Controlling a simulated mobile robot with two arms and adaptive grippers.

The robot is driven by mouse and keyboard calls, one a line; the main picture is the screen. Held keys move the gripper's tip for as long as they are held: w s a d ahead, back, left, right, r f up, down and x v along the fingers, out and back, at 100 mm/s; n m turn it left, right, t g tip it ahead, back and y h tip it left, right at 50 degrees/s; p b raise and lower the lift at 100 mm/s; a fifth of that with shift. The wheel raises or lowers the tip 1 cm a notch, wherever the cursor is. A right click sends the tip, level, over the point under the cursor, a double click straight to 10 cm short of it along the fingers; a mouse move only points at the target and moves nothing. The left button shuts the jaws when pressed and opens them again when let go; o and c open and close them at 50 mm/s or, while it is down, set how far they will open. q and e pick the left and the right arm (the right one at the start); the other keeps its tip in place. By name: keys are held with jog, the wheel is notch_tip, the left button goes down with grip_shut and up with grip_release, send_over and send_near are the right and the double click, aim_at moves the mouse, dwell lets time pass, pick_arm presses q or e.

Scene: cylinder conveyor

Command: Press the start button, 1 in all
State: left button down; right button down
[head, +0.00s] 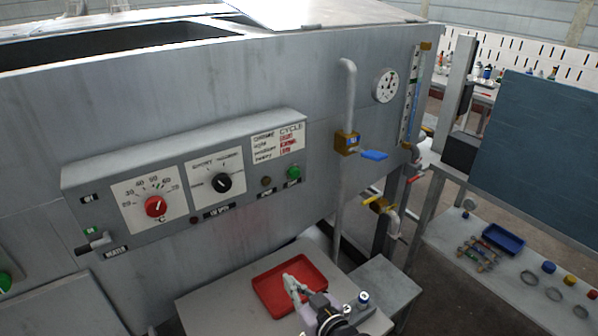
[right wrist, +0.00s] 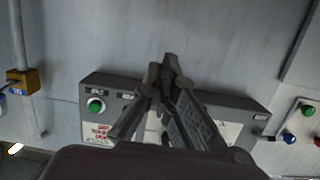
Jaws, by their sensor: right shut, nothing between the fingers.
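A grey control panel (head: 232,192) is fixed to the front of the big metal tank. A round green button (head: 293,173) sits at its right end, under the white cycle plate; its small label cannot be read. This green button also shows in the right wrist view (right wrist: 96,105), left of the fingers. Another green button (head: 4,282) is cut off at the left edge. My right gripper (head: 291,281) is shut and empty, in front of and below the panel, over the red tray. It is apart from the green button. My left gripper is out of view.
The red tray (head: 262,299) lies on a grey table (head: 215,299). The panel bears a red knob (head: 155,206) and a black knob (head: 222,183). A vertical pipe with a blue-handled valve (head: 374,155) stands right of the panel. A shelf with small parts is at the right.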

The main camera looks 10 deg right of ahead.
aim_at(295, 173)
jog(key=w+d+r+m+t+h, duration=0.3)
jog(key=w+d+r+m+h, duration=0.1)
jog(key=r, duration=0.4)
jog(key=w+d+r+m+t+h, duration=0.4)
jog(key=w+d+r+m+h, duration=0.1)
jog(key=r+h, duration=0.3)
jog(key=shift+d+r+t, duration=0.3)
jog(key=shift+d, duration=0.25)
jog(key=w+a+b, duration=0.3)
jog(key=w+b, duration=0.2)
jog(key=w, duration=0.3)
jog(key=shift+w, duration=0.15)
dwell(0.3)
jog(key=shift+w+a, duration=0.15)
jog(key=shift+w, duration=0.2)
